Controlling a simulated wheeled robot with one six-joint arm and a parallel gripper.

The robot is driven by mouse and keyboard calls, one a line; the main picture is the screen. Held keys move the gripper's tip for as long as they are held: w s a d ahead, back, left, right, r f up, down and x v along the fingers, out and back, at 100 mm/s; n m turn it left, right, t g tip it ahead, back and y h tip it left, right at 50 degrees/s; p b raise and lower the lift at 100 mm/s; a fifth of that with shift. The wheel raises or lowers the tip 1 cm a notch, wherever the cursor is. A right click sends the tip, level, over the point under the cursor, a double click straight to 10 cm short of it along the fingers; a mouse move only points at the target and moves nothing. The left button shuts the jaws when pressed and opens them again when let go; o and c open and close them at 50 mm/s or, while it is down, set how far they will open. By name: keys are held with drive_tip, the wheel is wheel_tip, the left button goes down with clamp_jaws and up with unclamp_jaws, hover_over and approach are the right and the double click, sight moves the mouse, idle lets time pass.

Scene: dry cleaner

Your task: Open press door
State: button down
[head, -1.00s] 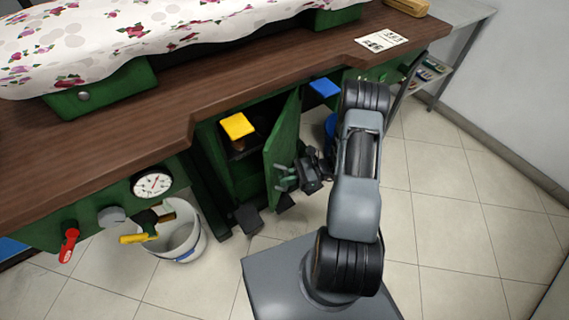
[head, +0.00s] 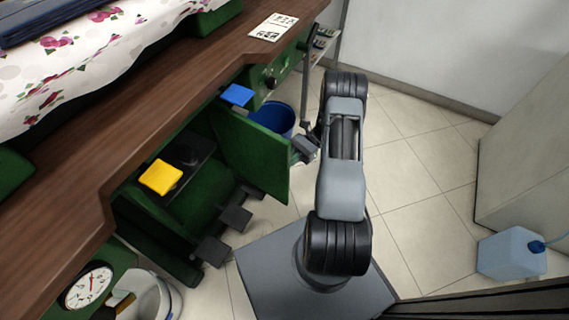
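The green press door (head: 252,152) stands swung wide open from the cabinet under the wooden counter. The dark cabinet interior (head: 205,190) shows behind it. My gripper (head: 304,148) is at the door's outer right edge, near its upper corner. The gripper is small and partly hidden by my arm, so I cannot tell whether its fingers are open or shut, or whether they touch the door.
A blue bucket (head: 274,117) stands behind the door. A pale blue jug (head: 511,253) is on the floor at right. Tiled floor (head: 410,190) right of my arm is clear.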

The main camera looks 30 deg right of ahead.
drive_tip(key=shift+w+d, duration=0.7)
drive_tip(key=shift+w, duration=0.1)
drive_tip(key=c, duration=1.1)
unclamp_jaws()
drive_tip(key=shift+c, duration=0.2)
drive_tip(key=shift+d, duration=0.1)
drive_tip(key=p+v, duration=0.2)
drive_tip(key=v, duration=0.5)
drive_tip(key=shift+d+p, duration=0.25)
drive_tip(key=shift+p, duration=0.15)
drive_tip(key=shift+r, duration=0.1)
